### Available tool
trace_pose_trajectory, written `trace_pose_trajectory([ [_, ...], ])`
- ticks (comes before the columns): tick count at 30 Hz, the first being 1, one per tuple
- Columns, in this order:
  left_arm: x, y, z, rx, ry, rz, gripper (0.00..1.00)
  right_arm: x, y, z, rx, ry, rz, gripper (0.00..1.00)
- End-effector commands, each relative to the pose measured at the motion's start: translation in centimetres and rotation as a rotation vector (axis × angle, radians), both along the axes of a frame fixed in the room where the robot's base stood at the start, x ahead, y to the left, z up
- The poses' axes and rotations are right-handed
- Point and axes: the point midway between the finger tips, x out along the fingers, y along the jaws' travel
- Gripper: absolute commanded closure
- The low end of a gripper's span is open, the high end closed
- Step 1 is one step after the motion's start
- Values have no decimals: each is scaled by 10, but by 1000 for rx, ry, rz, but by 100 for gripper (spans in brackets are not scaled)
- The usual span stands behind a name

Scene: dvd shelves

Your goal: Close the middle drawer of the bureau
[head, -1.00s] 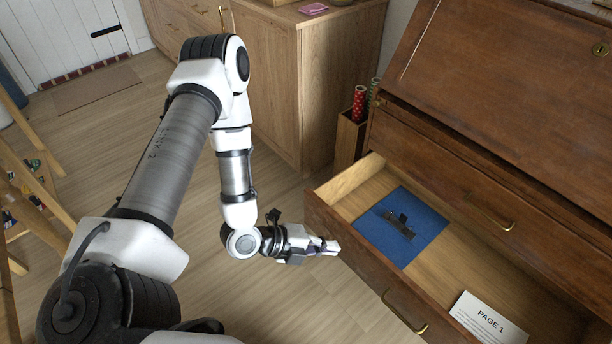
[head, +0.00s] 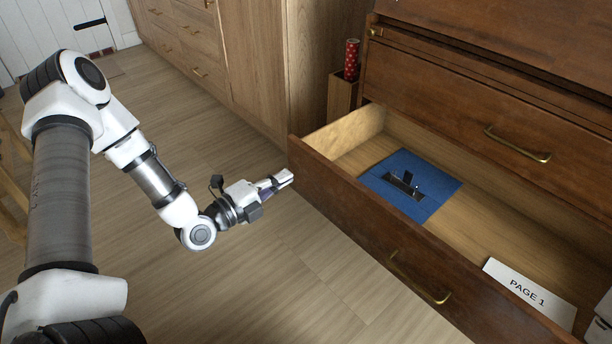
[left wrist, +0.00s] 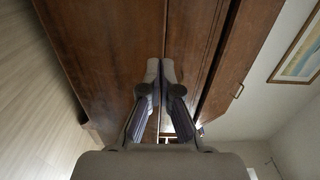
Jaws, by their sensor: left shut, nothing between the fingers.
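The bureau (head: 470,75) is dark brown wood. Its open drawer (head: 330,190) is pulled well out below a shut drawer (head: 450,105) with a brass handle. The open drawer's front has its own brass handle (head: 420,280). My left gripper (head: 286,179) is shut and empty, with its tips close to the outer face of the drawer front near its left end. I cannot tell whether they touch. In the left wrist view its fingertips (left wrist: 161,72) are together, pointing at brown wood. My right gripper is not clearly in view.
Inside the drawer lie a blue sheet (head: 440,185) with a dark object (head: 405,186) on it, and a white card (head: 530,290) marked PAGE 1. A wooden cabinet (head: 230,60) and a box with a red dotted roll (head: 351,60) stand left of the bureau. Floor before the drawer is clear.

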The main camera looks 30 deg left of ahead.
Motion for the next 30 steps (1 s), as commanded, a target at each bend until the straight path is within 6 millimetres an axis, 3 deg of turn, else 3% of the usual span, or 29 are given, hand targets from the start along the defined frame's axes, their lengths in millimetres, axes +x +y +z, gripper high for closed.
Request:
trace_pose_trajectory([
  [1,11,-6,-6,6,-6,-6,100,0,0,-15,0,0,0,60],
  [10,61,-23,-3,3,-2,-2,100,0,0,-42,0,0,-1,60],
  [30,77,-29,-1,2,0,-1,100,1,0,-46,0,-2,-2,60],
])
